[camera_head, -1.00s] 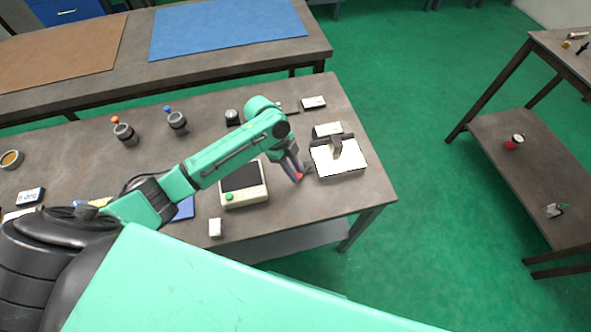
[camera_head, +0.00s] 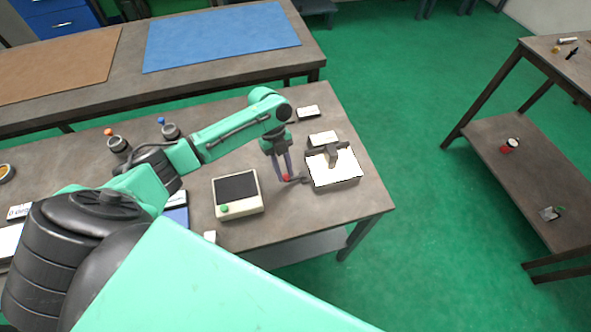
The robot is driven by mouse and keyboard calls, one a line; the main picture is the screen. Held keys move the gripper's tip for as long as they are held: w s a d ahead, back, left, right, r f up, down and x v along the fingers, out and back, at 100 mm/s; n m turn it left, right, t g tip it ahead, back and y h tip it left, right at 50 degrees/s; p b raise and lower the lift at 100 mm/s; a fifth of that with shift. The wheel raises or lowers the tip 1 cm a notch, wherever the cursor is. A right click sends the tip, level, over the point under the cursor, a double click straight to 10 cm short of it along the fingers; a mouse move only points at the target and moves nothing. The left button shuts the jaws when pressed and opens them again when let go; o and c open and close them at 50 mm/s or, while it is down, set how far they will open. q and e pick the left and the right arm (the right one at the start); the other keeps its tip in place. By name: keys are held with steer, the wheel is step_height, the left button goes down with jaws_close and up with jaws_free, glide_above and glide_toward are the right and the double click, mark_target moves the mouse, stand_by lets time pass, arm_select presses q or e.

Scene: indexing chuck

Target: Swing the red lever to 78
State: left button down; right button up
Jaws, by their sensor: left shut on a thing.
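The indexing chuck (camera_head: 347,181) is a grey block with a white top plate and a dark clamp-like part, near the right end of the front table. The red lever (camera_head: 287,178) sticks out from its left side; only its red tip and a short dark bar show. My left gripper (camera_head: 286,176) reaches down from above, just left of the chuck, its fingers shut on the lever's red end. Any scale marks or numbers are too small to read. My right gripper is out of view.
A cream box with a dark screen and green button (camera_head: 237,193) stands left of the lever. A small white-topped block (camera_head: 322,138) sits behind the chuck, another (camera_head: 308,112) farther back. The table's right edge is close to the chuck.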

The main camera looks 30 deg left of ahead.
arm_select(q)
steer(key=shift+w+r, duration=0.1)
steer(key=shift+w, duration=0.1)
stand_by(0.3)
steer(key=c, duration=0.7)
jaws_free()
steer(key=shift+s, duration=0.1)
steer(key=shift+o, duration=0.2)
steer(key=b+v, duration=0.3)
steer(key=v, duration=1.1)
steer(key=shift+r, duration=0.25)
